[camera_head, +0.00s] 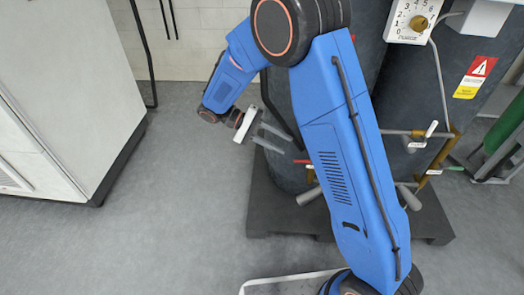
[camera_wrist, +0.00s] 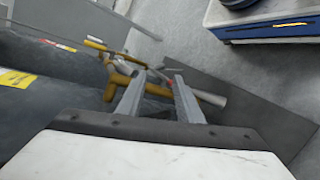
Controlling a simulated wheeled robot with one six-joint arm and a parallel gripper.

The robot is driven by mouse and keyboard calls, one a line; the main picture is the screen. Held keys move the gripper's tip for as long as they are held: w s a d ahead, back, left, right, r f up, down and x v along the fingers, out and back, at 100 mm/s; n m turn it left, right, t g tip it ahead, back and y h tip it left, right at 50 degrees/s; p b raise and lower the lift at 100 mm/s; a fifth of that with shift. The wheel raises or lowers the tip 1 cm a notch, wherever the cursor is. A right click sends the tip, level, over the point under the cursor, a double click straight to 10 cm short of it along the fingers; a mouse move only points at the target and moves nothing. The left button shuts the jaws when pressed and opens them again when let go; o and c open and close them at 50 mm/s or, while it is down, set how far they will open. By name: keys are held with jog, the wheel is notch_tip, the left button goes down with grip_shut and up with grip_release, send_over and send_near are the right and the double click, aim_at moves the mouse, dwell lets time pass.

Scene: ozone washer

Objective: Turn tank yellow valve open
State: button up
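My gripper (camera_head: 287,145) is open and empty in the head view, its two fingers pointing right toward the left tank (camera_head: 288,110). In the wrist view my gripper (camera_wrist: 158,77) has its fingers spread apart. Yellow-brass valve fittings (camera_wrist: 118,79) lie beyond and between the fingers, beside the dark tanks (camera_wrist: 50,100). A small red handle (camera_head: 302,161) is just right of the fingertips in the head view. More brass fittings (camera_head: 437,150) with white tags are on the right tank. My arm hides part of the left tank's valve. I cannot tell the valve's position or any contact.
The tanks stand on a dark low platform (camera_head: 262,215). A white cabinet (camera_head: 60,80) stands at the left. A dial box (camera_head: 412,20) is on the right tank. The grey floor (camera_head: 175,210) between cabinet and platform is clear.

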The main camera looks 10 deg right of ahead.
jog(key=w+a+f+h, duration=0.2)
jog(key=a+f+h, duration=0.1)
jog(key=a+f, duration=0.2)
jog(key=shift+w+a+f+t, duration=0.15)
jog(key=shift+a+f+t, duration=0.15)
jog(key=shift+a+f, duration=0.15)
